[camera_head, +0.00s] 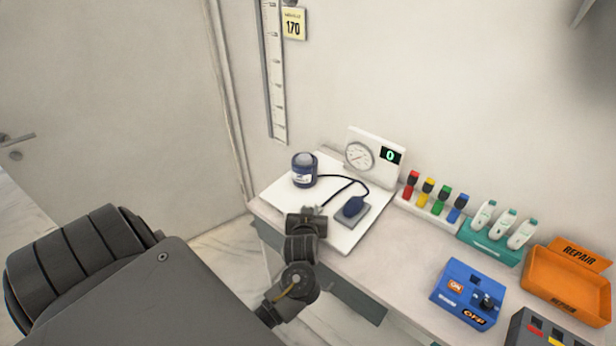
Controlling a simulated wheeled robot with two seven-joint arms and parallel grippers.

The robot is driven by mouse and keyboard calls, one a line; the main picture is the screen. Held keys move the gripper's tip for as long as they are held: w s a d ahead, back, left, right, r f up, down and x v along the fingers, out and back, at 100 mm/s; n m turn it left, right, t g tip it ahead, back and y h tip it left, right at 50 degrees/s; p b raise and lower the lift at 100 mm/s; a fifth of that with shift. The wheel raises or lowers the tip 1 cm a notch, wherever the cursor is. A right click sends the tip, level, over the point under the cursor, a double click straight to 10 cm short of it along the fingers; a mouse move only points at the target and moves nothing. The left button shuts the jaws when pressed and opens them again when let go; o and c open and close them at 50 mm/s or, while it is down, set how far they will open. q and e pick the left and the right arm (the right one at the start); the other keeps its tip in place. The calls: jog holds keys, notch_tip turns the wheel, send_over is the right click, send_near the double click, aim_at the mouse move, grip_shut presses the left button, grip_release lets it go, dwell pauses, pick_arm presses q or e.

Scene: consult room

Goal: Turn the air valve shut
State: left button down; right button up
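A blue squeeze bulb (353,207) lies on a grey block (347,222) on a white board (268,193). A dark tube (377,189) runs from it towards a dial gauge (359,156), whose panel has a small display reading 0. A dark blue cuff roll (304,171) stands on the board to the left. I cannot make out the air valve itself; it is too small or hidden. My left gripper (314,210) is over the board's front part, left of the bulb and apart from it in the picture. Its fingers are too small to read. My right gripper is not in view.
A blue ON/OFF box (461,281) with a black knob stands at the table's front right. Behind it are a rack of coloured tubes (427,212), a teal holder (487,246) with white bottles and an orange REPAIR tray (536,280). The table (400,262) is bare between board and box.

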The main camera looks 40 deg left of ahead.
pick_arm(q)
jog(key=shift+w+d+n+g+y+p, duration=0.15)
jog(key=shift+n+g+y+p, duration=0.75)
jog(key=shift+n+y+p, duration=0.25)
jog(key=c, duration=1.2)
grip_release()
jog(key=shift+c, duration=0.2)
